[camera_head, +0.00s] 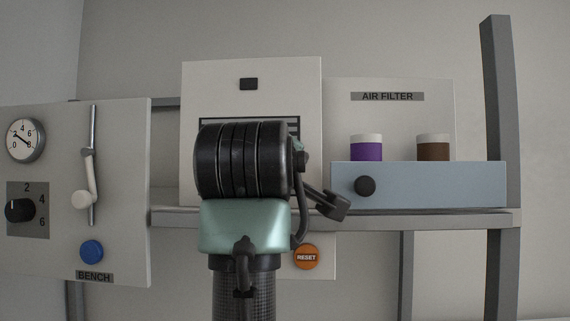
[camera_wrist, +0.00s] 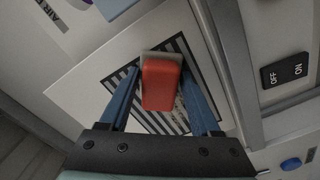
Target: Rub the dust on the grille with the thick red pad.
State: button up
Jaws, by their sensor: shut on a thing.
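In the wrist view my gripper (camera_wrist: 157,100) is shut on the thick red pad (camera_wrist: 160,84), with one blue finger on each side of it. A grey layer shows along the pad's far edge. The pad is in front of the striped grille (camera_wrist: 122,92) and covers its middle; I cannot tell whether it touches. In the head view only the top edge of the grille (camera_head: 292,124) shows on the white panel, because my arm blocks the rest. The pad and fingers are hidden there. I cannot make out dust on the visible slats.
To the right in the head view, a blue-grey box (camera_head: 440,186) with a dark knob sits below the AIR FILTER label, with a purple jar (camera_head: 367,150) and a brown jar (camera_head: 433,150). An orange RESET button (camera_head: 306,257) is below. The BENCH panel (camera_head: 125,180) with a lever stands left.

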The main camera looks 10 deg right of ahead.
jog(key=w+a+p, duration=0.3)
jog(key=a, duration=0.7)
jog(key=shift+w+a, duration=0.2)
dwell(0.6)
jog(key=shift+f, duration=0.1)
jog(key=b+v, duration=0.2)
jog(key=v, duration=0.4)
jog(key=shift+s, duration=0.1)
dwell(0.3)
jog(key=b+v, duration=0.1)
jog(key=v, duration=0.2)
jog(key=shift+d, duration=0.1)
dwell(0.6)
